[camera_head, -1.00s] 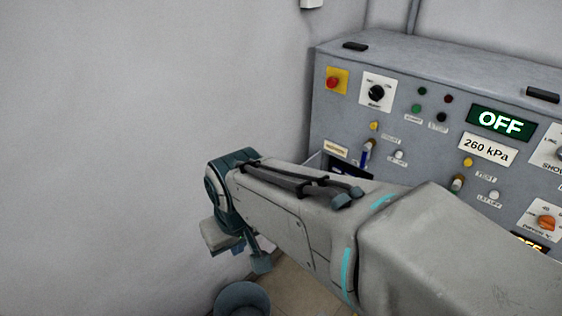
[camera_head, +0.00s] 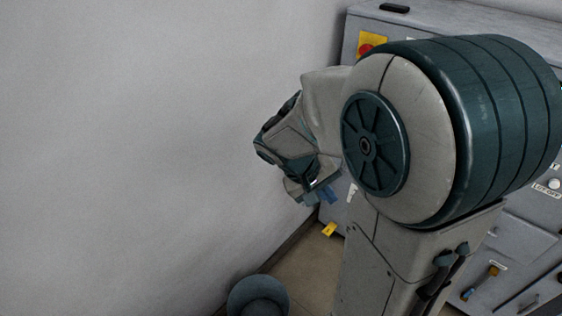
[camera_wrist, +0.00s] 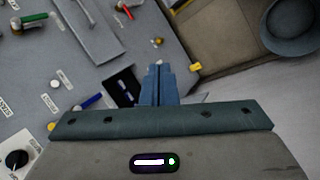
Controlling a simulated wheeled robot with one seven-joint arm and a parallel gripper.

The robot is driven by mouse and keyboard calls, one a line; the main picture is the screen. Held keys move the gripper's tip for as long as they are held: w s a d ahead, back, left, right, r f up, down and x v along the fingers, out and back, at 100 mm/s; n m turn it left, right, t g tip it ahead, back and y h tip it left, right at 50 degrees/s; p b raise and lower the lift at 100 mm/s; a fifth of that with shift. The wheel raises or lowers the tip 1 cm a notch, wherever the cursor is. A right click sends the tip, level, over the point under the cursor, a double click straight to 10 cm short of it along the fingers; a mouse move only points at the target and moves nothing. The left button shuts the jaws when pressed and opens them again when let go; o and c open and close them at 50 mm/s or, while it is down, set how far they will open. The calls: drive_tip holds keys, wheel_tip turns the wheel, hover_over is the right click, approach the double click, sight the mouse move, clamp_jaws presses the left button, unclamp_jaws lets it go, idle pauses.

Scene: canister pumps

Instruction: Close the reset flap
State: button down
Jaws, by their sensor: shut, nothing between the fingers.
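My gripper (camera_wrist: 156,84) is shut with nothing between its blue fingers, which point at the grey panel front in the wrist view. Just left of the fingertips is a dark rectangular recess (camera_wrist: 121,88) with small white marks, apparently the reset opening. The flap itself is not clearly visible; the fingers hide part of that area, and I cannot tell its angle. A small yellow tab (camera_wrist: 195,67) shows right of the fingers. In the head view my gripper (camera_head: 324,192) is beside the panel's left end, with a yellow tab (camera_head: 329,229) below it. My arm hides most of the panel.
The panel front has a blue-handled valve (camera_wrist: 88,101), a red handle (camera_wrist: 122,6) and a black selector knob (camera_wrist: 16,158). A plain wall (camera_head: 130,150) stands close on the left. A dark, round, bucket-like object (camera_head: 258,296) stands on the floor.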

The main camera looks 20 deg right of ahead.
drive_tip(key=w+a+f+n+t+h+b, duration=0.2)
drive_tip(key=w+f+n+t+h+b, duration=0.3)
drive_tip(key=w+f, duration=0.7)
drive_tip(key=w+a+f+n+t+h+b, duration=0.25)
drive_tip(key=w+f+t+b, duration=0.45)
drive_tip(key=w+f, duration=0.6)
drive_tip(key=x, duration=0.9)
drive_tip(key=shift+w+d+n+b, duration=0.25)
drive_tip(key=shift+n+b, duration=0.1)
drive_tip(key=shift+b, duration=0.1)
drive_tip(key=shift+a+r+y, duration=0.1)
drive_tip(key=shift+r+y, duration=0.05)
drive_tip(key=shift+y, duration=0.1)
